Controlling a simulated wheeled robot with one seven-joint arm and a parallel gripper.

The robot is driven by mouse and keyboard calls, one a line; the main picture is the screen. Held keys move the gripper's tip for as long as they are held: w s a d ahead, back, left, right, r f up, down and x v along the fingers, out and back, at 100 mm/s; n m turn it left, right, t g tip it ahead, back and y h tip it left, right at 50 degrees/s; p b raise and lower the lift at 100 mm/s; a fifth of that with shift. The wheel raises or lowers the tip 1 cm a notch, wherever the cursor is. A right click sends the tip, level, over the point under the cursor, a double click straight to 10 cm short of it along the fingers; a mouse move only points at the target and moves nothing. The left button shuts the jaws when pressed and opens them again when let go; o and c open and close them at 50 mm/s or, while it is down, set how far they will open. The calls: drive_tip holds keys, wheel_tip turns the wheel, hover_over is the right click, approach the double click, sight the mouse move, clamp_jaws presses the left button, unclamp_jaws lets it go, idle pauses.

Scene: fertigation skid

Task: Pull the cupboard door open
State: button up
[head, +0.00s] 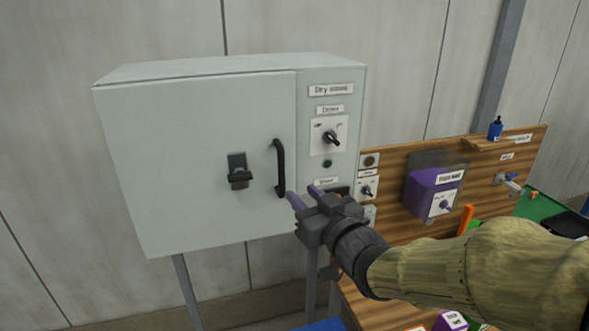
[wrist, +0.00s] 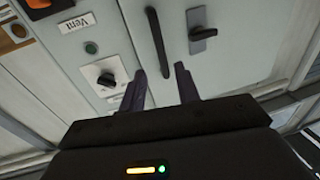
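The grey cupboard door (head: 190,160) is shut, flush with the cabinet front. A black vertical bar handle (head: 280,168) is near its right edge, and a black latch (head: 239,172) sits left of the handle. My gripper (head: 301,191) is open and empty, its two purple fingers apart, just right of the handle's lower end. In the wrist view, the handle (wrist: 158,42) runs down toward the gap between my fingertips (wrist: 159,69), and the latch (wrist: 203,33) is to its right. I cannot tell how far the fingertips are from the handle.
Right of the door is a fixed panel with labels and a black rotary knob (head: 331,138). A wooden board (head: 400,160) with a purple box (head: 437,190) stands further right. The cabinet rests on grey legs (head: 187,290). Floor space shows left of them.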

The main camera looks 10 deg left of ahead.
sight(283, 176)
drive_tip(key=p+x, duration=0.3)
drive_tip(key=x, duration=0.7)
drive_tip(key=shift+w+a, duration=0.15)
clamp_jaws()
